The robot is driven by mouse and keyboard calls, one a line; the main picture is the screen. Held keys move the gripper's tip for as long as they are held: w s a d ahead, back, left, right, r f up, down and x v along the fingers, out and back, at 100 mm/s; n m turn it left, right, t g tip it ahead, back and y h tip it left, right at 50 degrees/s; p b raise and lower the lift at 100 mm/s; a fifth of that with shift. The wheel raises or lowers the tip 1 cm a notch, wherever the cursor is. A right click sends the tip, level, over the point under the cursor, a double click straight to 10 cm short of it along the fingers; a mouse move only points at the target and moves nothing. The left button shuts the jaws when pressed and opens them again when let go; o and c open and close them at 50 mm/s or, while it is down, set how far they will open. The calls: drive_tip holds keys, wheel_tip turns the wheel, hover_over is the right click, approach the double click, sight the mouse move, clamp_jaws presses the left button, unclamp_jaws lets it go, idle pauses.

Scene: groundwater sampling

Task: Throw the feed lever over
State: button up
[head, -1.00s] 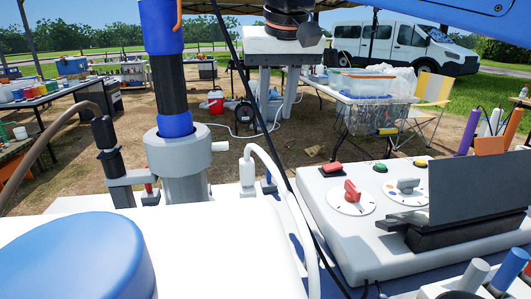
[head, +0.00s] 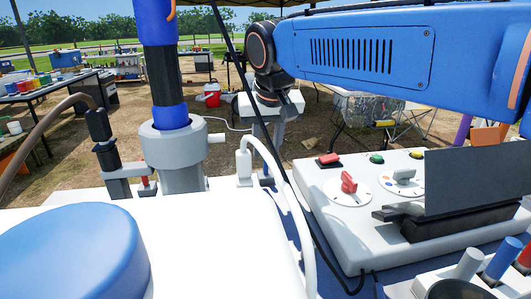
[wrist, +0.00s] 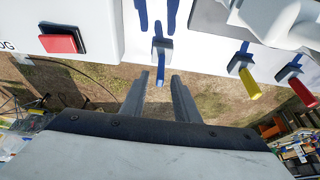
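My gripper (wrist: 160,88) is open, its two fingers apart with nothing gripped. In the wrist view a short lever with a blue handle (wrist: 160,71) sticks out of a grey mount on a white panel (wrist: 205,48), straight ahead. Its handle appears in line with the gap between my fingertips; I cannot tell the distance. A yellow-handled lever (wrist: 251,87) and a red-handled lever (wrist: 301,93) are to its right. No readable label tells which is the feed lever. In the head view my gripper (head: 266,165) hangs beyond the white cabinet, its fingers partly hidden.
A red rocker switch (wrist: 60,40) is on the panel's left in the wrist view. In the head view a white console (head: 340,230) with dials stands at right. A grey pump fitting (head: 175,155) with a blue column and a pale hose stand left of my gripper.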

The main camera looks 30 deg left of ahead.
sight(266, 161)
drive_tip(key=shift+x, duration=1.3)
